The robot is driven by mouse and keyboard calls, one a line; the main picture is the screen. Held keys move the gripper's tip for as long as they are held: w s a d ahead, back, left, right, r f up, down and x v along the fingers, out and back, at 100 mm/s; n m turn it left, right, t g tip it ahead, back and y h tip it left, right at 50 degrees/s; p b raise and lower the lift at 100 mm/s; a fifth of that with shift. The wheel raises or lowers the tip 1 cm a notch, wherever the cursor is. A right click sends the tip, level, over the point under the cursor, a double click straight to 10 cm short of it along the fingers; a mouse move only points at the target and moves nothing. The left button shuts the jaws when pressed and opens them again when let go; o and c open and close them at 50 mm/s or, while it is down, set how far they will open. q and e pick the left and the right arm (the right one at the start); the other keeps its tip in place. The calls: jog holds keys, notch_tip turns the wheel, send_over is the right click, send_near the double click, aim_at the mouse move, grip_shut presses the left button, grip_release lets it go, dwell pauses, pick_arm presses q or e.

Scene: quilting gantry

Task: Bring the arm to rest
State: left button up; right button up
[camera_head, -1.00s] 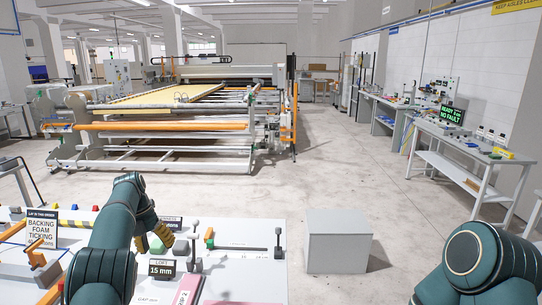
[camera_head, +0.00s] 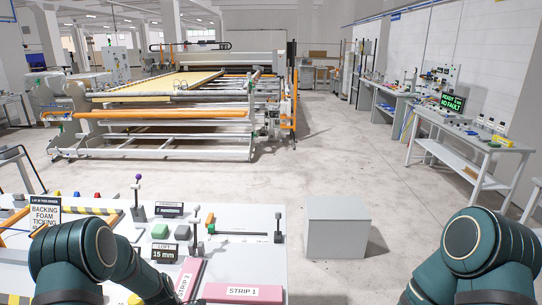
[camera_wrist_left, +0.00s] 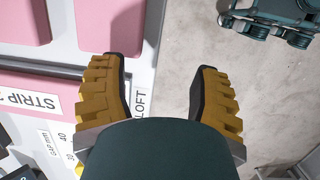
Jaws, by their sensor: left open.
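My left arm comes in from the left in the head view and bends down over the front of the workbench (camera_head: 225,262). Only a bit of yellow from my left gripper (camera_head: 135,299) shows at the bottom edge there. In the left wrist view my left gripper (camera_wrist_left: 158,85) has its two yellow fingers wide apart with nothing between them. Below it lie the bench edge and the grey floor. My right arm is folded at the lower right of the head view, and its gripper is out of frame.
The quilting gantry (camera_head: 165,120) is behind. Open floor lies between.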

pick_arm(q)
jog(key=s+d+r+m+t+h, duration=0.1)
jog(key=s+d+m, duration=0.65)
jog(key=s, duration=0.25)
jog(key=s+d+r+m+t, duration=0.1)
jog(key=s+d+m, duration=0.6)
jog(key=s+m, duration=0.15)
notch_tip(320, 180, down, 13)
jog(key=b, duration=1.1)
jog(key=shift+s+r+g, duration=0.15)
jog(key=shift+s+g, duration=0.15)
jog(key=shift+s, duration=0.05)
jog(key=shift+d, duration=0.1)
